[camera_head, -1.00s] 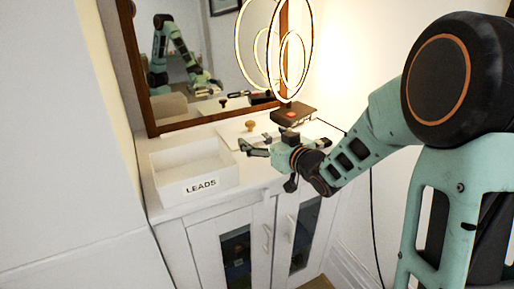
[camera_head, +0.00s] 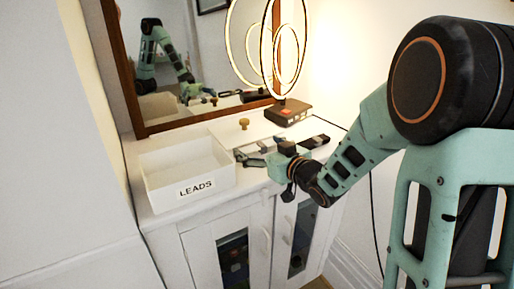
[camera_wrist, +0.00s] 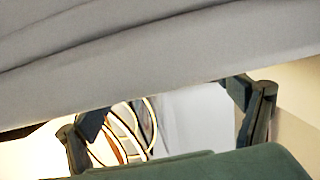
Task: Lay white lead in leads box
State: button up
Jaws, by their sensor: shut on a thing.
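The leads box (camera_head: 196,188) is an open white tray labelled LEADS at the left of the white cabinet top. It looks empty from here. My gripper (camera_head: 249,156) is just right of the box, low over the cabinet top, fingers pointing left towards the box. In the wrist view, the two dark fingers of my gripper (camera_wrist: 167,110) stand apart. A large pale grey-white form with long grooves (camera_wrist: 150,55) crosses the top of that view, very close; it appears to be the white lead in my grip. Its full shape is hidden in the head view.
A ring lamp on a dark base (camera_head: 288,113) stands at the back. A board with a wooden knob (camera_head: 244,123) and a dark item (camera_head: 313,142) lie behind my gripper. A wood-framed mirror (camera_head: 190,60) rises behind.

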jog(key=shift+f, duration=0.15)
jog(key=o, duration=1)
